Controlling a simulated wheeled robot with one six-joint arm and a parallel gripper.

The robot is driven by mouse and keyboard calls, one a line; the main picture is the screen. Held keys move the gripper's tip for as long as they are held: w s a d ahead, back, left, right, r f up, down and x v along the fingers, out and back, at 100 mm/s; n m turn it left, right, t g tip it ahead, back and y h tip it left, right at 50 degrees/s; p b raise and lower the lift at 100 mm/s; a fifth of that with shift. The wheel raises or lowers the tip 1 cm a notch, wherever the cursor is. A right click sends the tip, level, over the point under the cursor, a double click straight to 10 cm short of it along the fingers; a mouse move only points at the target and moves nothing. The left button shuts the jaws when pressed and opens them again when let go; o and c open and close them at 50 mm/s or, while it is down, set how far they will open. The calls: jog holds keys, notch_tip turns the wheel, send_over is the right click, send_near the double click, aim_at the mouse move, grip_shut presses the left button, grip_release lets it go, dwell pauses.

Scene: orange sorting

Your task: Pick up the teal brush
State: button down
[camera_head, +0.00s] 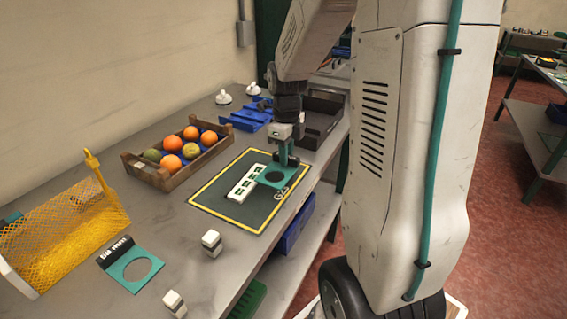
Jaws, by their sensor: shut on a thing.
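My gripper (286,158) is over the dark mat, pointing down. It is shut on a teal plate with a round hole (266,182), which sits just below and in front of the fingers. I cannot tell whether the plate touches the mat. I see no thing that is clearly a teal brush. A small teal thing (13,217) shows at the left edge behind the yellow mesh, too cut off to name.
A yellow-edged dark mat (222,205) carries a white slotted strip (246,186). A wooden crate (172,181) holds several oranges. A yellow mesh holder (65,235), another teal holed plate (119,258) and small white blocks (212,242) stand on the bench. A blue tray (246,120) is behind.

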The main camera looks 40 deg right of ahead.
jog(key=shift+w+d+f, duration=0.1)
jog(key=shift+w, duration=0.3)
jog(key=shift+s+f, duration=0.1)
jog(key=shift+f, duration=1.6)
jog(key=shift+f, duration=0.15)
jog(key=c, duration=1.3)
grip_release()
jog(key=shift+c, duration=0.2)
